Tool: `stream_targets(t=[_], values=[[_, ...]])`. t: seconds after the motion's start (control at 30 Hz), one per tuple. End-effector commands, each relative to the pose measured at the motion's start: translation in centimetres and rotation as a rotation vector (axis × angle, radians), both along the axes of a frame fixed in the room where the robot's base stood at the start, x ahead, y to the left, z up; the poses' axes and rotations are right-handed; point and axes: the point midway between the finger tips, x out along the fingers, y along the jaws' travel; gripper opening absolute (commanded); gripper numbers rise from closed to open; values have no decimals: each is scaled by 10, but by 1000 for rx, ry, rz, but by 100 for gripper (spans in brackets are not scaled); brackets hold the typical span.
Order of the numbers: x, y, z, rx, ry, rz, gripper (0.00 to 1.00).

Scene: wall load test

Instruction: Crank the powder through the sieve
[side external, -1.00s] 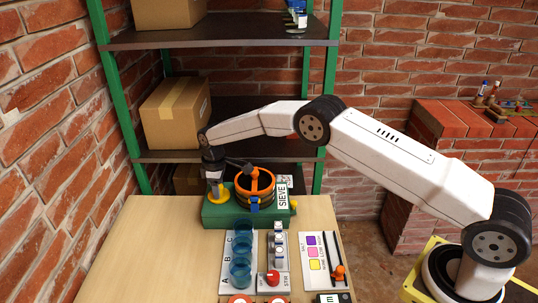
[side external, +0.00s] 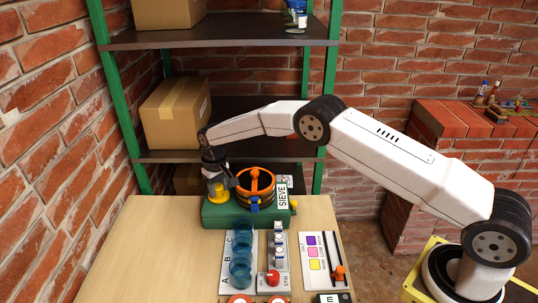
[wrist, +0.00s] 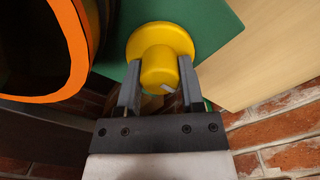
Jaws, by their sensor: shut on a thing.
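The sieve machine has a green base (side external: 222,216), an orange-rimmed dark drum (side external: 254,190) and a white SIEVE label (side external: 283,194). A yellow crank knob (side external: 217,191) stands at the left of the base. My gripper (side external: 217,184) is at this knob, left of the drum. In the wrist view my gripper (wrist: 157,82) has one finger on each side of the yellow knob (wrist: 160,65) and is shut on it. The orange drum rim (wrist: 72,50) shows at the left there. I cannot see powder inside the drum.
Blue cups (side external: 240,258) stand in a lettered row in front of the sieve. A STIR panel with a red knob (side external: 272,278) and a card with coloured squares (side external: 314,252) lie to the right. A shelf with cardboard boxes (side external: 176,110) stands behind. The table's left front is clear.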

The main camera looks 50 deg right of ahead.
Motion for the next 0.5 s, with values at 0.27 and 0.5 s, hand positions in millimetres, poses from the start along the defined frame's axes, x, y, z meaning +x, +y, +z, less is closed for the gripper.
stream_targets(t=[0.27, 0.5], values=[[0, 0, 1, 0, 0, -9, 0], [0, 0, 1, 0, 0, -8, 78]])
